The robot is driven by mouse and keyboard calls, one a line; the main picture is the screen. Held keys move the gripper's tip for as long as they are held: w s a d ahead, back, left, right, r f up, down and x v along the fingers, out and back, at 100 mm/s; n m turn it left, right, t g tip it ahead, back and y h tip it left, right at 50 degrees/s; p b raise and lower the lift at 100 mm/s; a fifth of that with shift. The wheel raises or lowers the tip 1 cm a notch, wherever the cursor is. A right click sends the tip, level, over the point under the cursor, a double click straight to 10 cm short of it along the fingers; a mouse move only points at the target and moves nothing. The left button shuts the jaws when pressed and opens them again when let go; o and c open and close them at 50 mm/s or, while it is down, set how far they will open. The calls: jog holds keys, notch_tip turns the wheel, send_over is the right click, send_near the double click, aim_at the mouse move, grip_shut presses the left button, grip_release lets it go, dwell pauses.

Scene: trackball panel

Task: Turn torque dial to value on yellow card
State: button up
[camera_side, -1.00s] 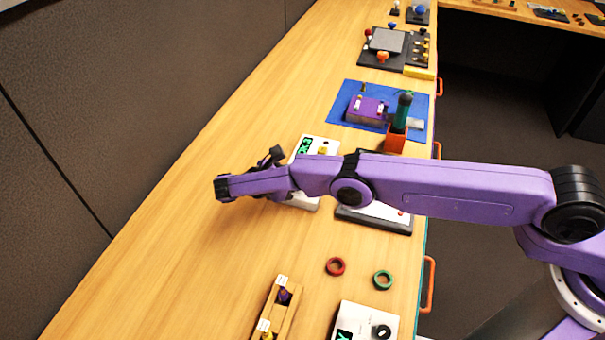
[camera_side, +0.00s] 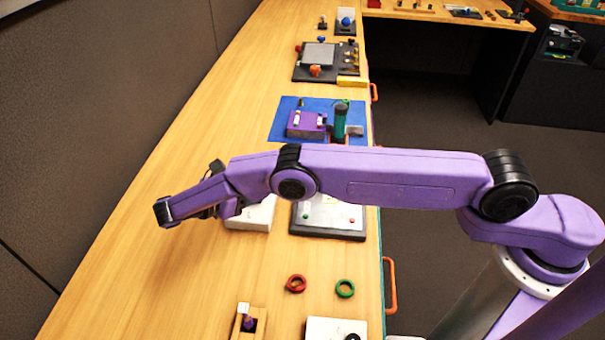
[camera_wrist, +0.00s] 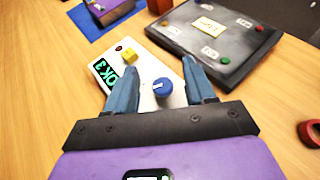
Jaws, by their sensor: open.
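In the wrist view, a white device (camera_wrist: 147,85) carries a blue dial (camera_wrist: 163,88) with a white pointer mark. Its green display (camera_wrist: 110,76) seems to read "OK 3", seen tilted. A small yellow knob (camera_wrist: 129,55) sits near its far end. My gripper (camera_wrist: 160,65) is open, with one finger on each side of the blue dial; I cannot tell whether either touches it. A pale yellow card (camera_wrist: 208,24) lies on the dark panel beside the device; its writing is too small to read. In the side view, my arm hides most of the white device (camera_side: 252,216) and its dial.
The dark-edged panel (camera_wrist: 230,65) stands right beside the device. A purple block (camera_side: 305,124) sits on a blue mat (camera_side: 284,123) behind. The table left of the device is clear.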

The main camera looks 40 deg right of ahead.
jog(key=s+d+r, duration=0.6)
jog(key=s+r, duration=0.3)
jog(key=s, duration=0.3)
jog(key=shift+d+r, duration=0.25)
jog(key=shift+d, duration=0.05)
dwell(0.4)
jog(key=shift+o, duration=0.3)
jog(key=w+a+r+m+g+y, duration=0.1)
jog(key=w+a+r+m+y, duration=0.15)
jog(key=w+y, duration=0.4)
jog(key=w+a+r+m+g+y, duration=0.1)
jog(key=w+a+r+m+y, duration=0.15)
jog(key=w+y, duration=0.4)
jog(key=f, duration=1.7)
jog(key=shift+s+d, duration=0.2)
jog(key=shift+d, duration=0.1)
